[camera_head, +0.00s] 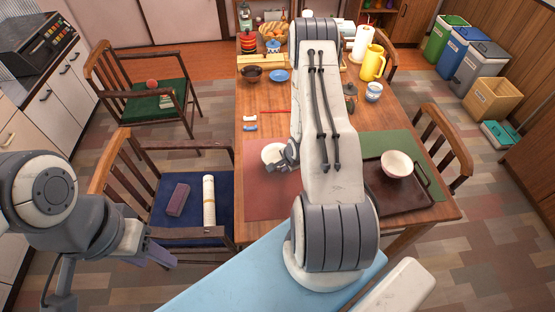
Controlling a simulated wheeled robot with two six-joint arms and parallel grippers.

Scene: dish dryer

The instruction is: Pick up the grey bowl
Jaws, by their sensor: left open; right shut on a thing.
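A pale, greyish-white bowl (271,152) is over the pink mat on the table, left of my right arm. My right gripper (286,159) is at the bowl's right rim and is shut on it. My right arm covers part of the gripper, and I cannot tell whether the bowl touches the mat. My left gripper (148,256) is open and empty, low at the left, in front of the chair with the blue cushion and apart from the table.
On the wooden table (265,122), a brown tray (414,203) holds a white-and-pink bowl (398,163) at the right. A dark bowl (252,75), blue plate (278,76), yellow pitcher (373,62) and blue-patterned cup (374,91) stand farther back. Chairs flank the table.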

